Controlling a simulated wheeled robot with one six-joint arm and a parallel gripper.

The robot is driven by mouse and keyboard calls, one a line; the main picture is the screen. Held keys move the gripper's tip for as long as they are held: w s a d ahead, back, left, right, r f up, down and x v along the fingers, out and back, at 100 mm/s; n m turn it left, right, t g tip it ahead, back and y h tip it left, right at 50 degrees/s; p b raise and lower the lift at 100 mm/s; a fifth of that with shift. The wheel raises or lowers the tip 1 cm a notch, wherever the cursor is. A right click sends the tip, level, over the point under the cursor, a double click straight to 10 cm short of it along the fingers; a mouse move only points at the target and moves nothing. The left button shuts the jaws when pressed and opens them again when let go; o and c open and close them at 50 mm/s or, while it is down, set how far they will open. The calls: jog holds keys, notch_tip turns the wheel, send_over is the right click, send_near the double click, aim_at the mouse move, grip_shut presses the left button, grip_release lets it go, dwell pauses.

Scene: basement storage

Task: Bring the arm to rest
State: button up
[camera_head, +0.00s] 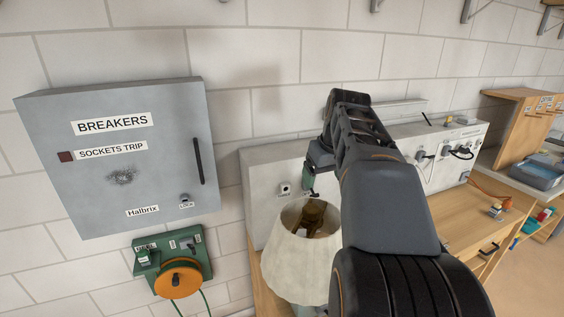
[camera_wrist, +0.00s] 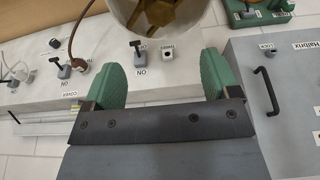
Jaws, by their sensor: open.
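My arm reaches forward from the lower right in the head view, bent, over a wooden workbench (camera_head: 460,214). My gripper (camera_head: 313,184) is mostly hidden behind my own arm there, just above a pale lampshade (camera_head: 292,270). In the wrist view my gripper (camera_wrist: 160,78) shows two green fingers spread well apart with nothing between them. The lampshade (camera_wrist: 176,40) lies just beyond the fingertips at the top of that view. I cannot tell whether the fingers touch it.
A grey breaker box (camera_head: 125,155) hangs on the wall at left, above a green reel holder with an orange reel (camera_head: 178,278). A pale panel (camera_head: 262,190) with switches and plugs runs behind the lamp. A wooden shelf unit (camera_head: 520,122) and a grey-blue tray (camera_head: 540,172) are at right.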

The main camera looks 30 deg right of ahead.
jog(key=f+m, duration=0.1)
jog(key=f, duration=0.1)
jog(key=a+f, duration=0.1)
jog(key=f, duration=0.1)
jog(key=a+f+m, duration=0.1)
jog(key=f, duration=0.2)
jog(key=shift+s+f+m+h, duration=0.1)
jog(key=shift+s+m+h, duration=0.1)
jog(key=shift+m+h, duration=0.1)
jog(key=s+a+f+n, duration=0.1)
jog(key=s+a+f, duration=0.1)
jog(key=a, duration=0.4)
jog(key=s+a+f+n, duration=0.1)
jog(key=s+a+f, duration=0.2)
jog(key=a, duration=0.3)
jog(key=s+a+f+n+y, duration=0.1)
jog(key=s+a+f+n, duration=0.1)
jog(key=a+f, duration=0.2)
jog(key=shift+s+a+f+t, duration=0.15)
jog(key=shift+a+f+t, duration=0.25)
jog(key=shift+a, duration=0.55)
